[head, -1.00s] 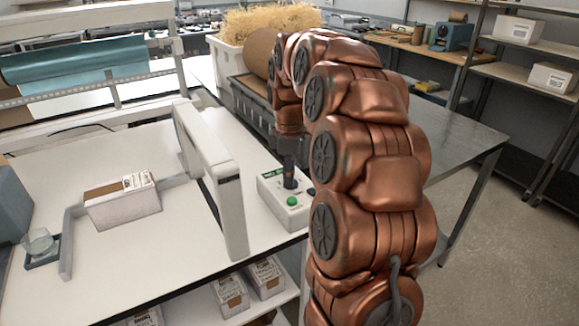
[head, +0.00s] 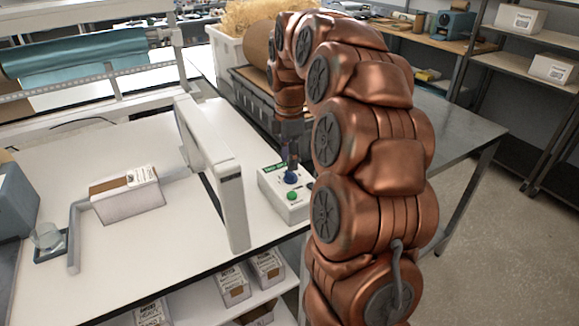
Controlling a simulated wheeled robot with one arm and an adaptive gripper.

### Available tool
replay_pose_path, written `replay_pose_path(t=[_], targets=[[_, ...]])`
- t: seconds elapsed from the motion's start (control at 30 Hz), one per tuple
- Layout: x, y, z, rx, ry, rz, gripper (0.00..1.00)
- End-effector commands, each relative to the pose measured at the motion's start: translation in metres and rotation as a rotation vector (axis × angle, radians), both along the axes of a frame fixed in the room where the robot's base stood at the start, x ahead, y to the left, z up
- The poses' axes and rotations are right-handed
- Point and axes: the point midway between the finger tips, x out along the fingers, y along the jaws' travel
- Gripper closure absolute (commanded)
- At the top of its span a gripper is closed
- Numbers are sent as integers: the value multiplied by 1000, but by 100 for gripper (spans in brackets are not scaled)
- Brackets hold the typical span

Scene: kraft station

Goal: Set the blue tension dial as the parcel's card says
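The blue tension dial (head: 291,177) sits on a small white control box (head: 283,200) with a green button (head: 292,195), at the table's right edge. My gripper (head: 291,160) points down just above the dial, with its fingertips close to it. Whether they touch it is not clear, and my arm hides part of the gripper. The finger gap is too small to judge. The parcel (head: 125,205) is a white and brown box on the table at left, with a printed white card (head: 141,176) on top. The card's text is too small to read.
A white arch (head: 232,205) stands between the parcel and the control box. A glass (head: 46,237) stands on a small tray at left. Boxes (head: 234,284) sit on the shelf below. A roll and a white bin (head: 228,62) of straw are behind my arm.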

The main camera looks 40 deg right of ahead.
Motion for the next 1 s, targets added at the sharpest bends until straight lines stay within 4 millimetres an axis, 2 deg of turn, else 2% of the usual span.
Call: replay_pose_path(t=[0.2,0.57,1.0], targets=[[0,0,20,0,-1,-1,62],[0,1,39,1,2,-1,62],[-18,35,49,8,13,-93,62]])
